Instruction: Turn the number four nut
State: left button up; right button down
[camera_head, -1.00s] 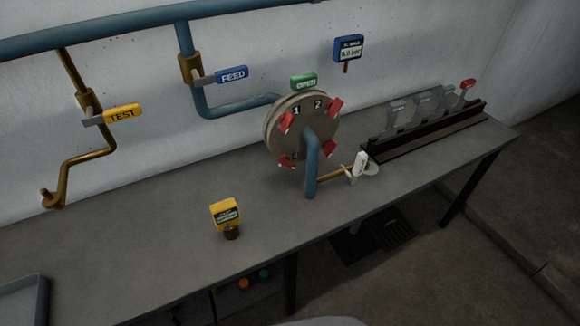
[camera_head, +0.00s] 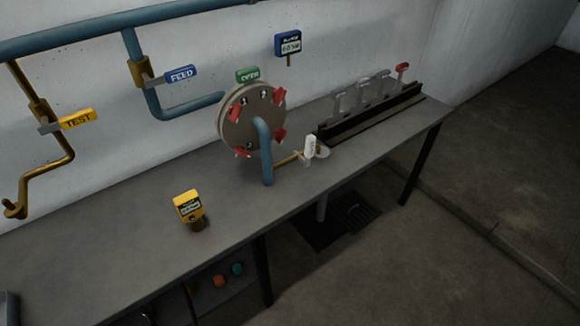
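A round grey-brown flange (camera_head: 238,122) stands upright on the bench, with a blue pipe (camera_head: 265,152) curving from its front down to the bench top. Red winged nuts sit around its rim: upper left (camera_head: 227,114), upper right (camera_head: 279,97), lower right (camera_head: 279,136) and lower left (camera_head: 243,153). Small number marks show near the upper nuts, but they are too small to read surely now. I cannot read a number four. A green tag (camera_head: 247,75) stands at the flange's top. Neither of my grippers is in view.
The grey bench (camera_head: 120,237) has free room at its front left. A yellow gauge (camera_head: 188,207) stands there. A white-handled valve (camera_head: 310,149) is right of the pipe. FEED (camera_head: 181,75) and TEST (camera_head: 78,119) handles are left.

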aim_at(240, 150)
jog(key=z, duration=0.7)
jog(key=k, duration=0.95)
jog(key=z, duration=1.15)
jog(key=i, duration=2.15)
jog(key=u, duration=1.6)
jog(key=i, duration=0.65)
jog(key=u, duration=0.65)
